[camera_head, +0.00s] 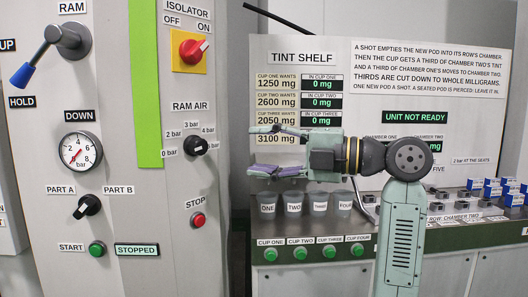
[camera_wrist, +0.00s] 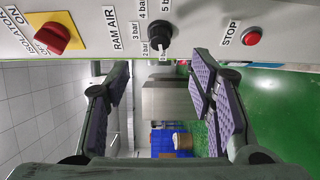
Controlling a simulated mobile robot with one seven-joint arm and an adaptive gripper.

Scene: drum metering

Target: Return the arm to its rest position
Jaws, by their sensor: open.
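My arm (camera_head: 402,225) stands at the right of centre in the head view, bent at the top and reaching left. My gripper (camera_head: 262,151) is open and empty in front of the tint shelf panel, with its purple-padded fingers apart. In the wrist view my gripper (camera_wrist: 160,88) shows both fingers spread with nothing between them. The control cabinet's ram air knob (camera_wrist: 159,34), red isolator knob (camera_wrist: 59,32) and red stop button (camera_wrist: 253,37) lie beyond the fingertips. No contact with the cabinet shows.
The ram lever (camera_head: 60,42) with its blue tip sticks out at upper left. Cups (camera_head: 267,200) stand in a row on the shelf below my gripper, with green buttons (camera_head: 271,254) under them. Blue-topped pods (camera_head: 492,190) sit at far right. The display (camera_head: 415,117) reads UNIT NOT READY.

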